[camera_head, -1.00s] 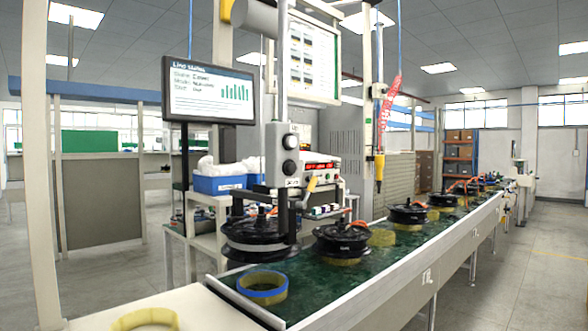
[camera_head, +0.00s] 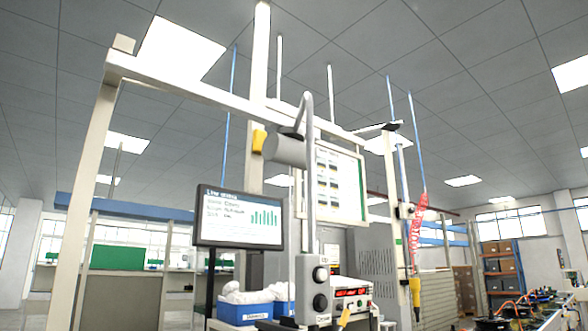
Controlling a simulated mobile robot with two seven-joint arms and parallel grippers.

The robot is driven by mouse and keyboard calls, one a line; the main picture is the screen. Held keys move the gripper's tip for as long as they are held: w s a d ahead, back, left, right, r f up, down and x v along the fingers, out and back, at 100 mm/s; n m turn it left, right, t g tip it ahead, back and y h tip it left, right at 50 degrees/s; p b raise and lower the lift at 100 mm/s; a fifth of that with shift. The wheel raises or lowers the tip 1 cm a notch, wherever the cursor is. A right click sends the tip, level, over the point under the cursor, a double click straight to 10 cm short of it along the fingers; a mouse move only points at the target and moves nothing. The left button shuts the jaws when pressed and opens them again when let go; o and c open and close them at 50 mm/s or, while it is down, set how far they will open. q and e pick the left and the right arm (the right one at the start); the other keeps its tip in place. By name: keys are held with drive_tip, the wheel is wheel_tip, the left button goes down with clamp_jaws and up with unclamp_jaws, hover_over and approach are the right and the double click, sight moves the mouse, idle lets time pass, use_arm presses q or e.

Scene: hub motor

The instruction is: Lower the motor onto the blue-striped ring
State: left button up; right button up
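The blue-striped ring is out of view, and the hanging motor below the hoist cannot be made out. The hoist's grey control head (camera_head: 312,287), with two round black knobs, hangs at the lower middle on a vertical grey tube (camera_head: 310,190). The tube curves over at the top by a grey cylinder (camera_head: 285,151). Dark parts show beside the control head's foot at the bottom edge, too cut off to identify. Neither of my grippers is in view.
A monitor (camera_head: 239,219) stands left of the hoist, above blue bins (camera_head: 245,311). A device with a red display (camera_head: 352,292) sits just right of the hoist. A red coiled cable (camera_head: 417,225) holds a yellow tool (camera_head: 415,291). Motors with orange cables (camera_head: 525,305) show at lower right.

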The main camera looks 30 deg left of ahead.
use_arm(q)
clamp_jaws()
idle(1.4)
